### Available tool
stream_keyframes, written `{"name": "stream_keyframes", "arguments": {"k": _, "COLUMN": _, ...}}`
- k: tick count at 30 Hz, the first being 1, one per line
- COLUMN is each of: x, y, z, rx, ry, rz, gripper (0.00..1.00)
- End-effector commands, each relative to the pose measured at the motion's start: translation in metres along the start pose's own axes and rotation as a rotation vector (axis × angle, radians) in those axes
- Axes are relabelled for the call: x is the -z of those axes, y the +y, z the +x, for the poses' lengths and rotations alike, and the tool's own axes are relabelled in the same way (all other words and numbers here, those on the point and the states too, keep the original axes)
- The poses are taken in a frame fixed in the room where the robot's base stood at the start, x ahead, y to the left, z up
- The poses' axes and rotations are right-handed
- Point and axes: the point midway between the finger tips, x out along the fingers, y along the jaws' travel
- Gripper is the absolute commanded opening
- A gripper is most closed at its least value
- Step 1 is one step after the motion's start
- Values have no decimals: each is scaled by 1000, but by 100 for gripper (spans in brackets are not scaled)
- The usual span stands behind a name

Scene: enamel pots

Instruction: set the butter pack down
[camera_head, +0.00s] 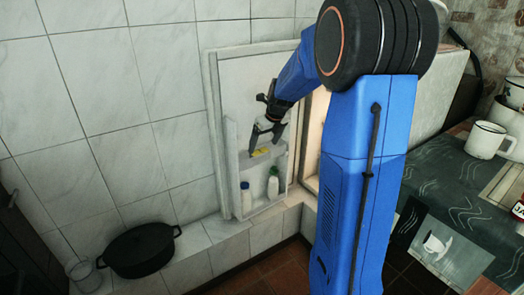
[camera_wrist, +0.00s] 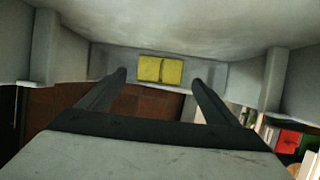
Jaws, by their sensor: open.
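The yellow butter pack (camera_head: 260,152) lies on the upper shelf (camera_head: 280,158) of an open white door (camera_head: 243,85). In the wrist view the butter pack (camera_wrist: 160,69) rests on a grey ledge (camera_wrist: 212,75), just past my fingertips and roughly centred between their lines. My gripper (camera_head: 264,138) is open and points down at the pack in the head view. Its two dark fingers (camera_wrist: 158,77) stand apart in the wrist view, and a gap shows between each fingertip and the pack.
A blue-capped bottle (camera_head: 246,198) and a green-capped bottle (camera_head: 273,182) stand on the lower door shelf. A black pot (camera_head: 140,249) and a glass (camera_head: 84,274) are on the tiled ledge at left. A white mug (camera_head: 488,140) stands on the table at right.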

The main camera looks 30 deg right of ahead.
Motion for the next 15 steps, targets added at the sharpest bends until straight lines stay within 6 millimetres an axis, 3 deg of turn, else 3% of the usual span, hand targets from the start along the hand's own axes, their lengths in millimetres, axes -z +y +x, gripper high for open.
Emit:
{"name": "stream_keyframes", "arguments": {"k": 6, "x": 0, "y": 0, "z": -41, "rx": 1, "ry": -2, "rz": 1, "gripper": 85}}
{"name": "stream_keyframes", "arguments": {"k": 15, "x": 1, "y": 2, "z": -68, "rx": 0, "ry": -1, "rz": -10, "gripper": 85}}
